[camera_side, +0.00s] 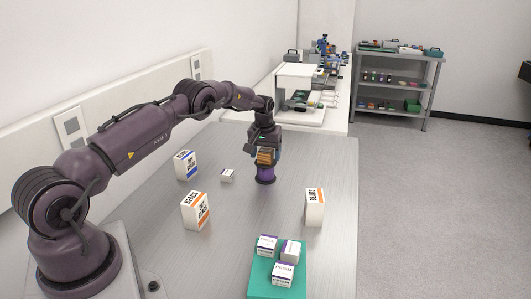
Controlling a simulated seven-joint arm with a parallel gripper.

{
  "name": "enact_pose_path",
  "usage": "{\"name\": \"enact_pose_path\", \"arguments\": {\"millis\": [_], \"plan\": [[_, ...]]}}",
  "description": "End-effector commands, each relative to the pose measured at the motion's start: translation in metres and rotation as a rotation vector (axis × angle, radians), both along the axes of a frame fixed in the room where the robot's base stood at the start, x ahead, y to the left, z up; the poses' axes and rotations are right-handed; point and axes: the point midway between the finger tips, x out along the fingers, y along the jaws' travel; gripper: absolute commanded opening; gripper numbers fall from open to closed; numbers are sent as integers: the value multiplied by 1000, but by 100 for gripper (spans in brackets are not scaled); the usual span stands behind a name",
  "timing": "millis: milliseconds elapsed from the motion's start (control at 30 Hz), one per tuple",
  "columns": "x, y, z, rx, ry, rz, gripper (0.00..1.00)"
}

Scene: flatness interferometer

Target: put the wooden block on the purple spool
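The wooden block (264,156) shows as a small brown-orange piece between the fingers of my gripper (264,158), which points down. My gripper appears shut on it. The purple spool (265,176) stands upright on the grey table directly below the block. The block is at or just above the spool's top; I cannot tell whether they touch. The fingers hide part of the block.
A small white box (227,176) and a blue-marked carton (186,165) stand to the left. Orange-marked cartons stand at the front left (195,211) and right (314,207). A teal tray (261,286) at the front holds several small boxes.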

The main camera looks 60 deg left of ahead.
Motion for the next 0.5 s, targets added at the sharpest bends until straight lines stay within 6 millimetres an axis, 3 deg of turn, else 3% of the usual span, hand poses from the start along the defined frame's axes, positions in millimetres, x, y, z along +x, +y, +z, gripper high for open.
{"name": "enact_pose_path", "arguments": {"millis": [267,500], "plan": [[0,0,9,1,-1,0,73],[-5,-5,55,2,-3,-1,73]]}}
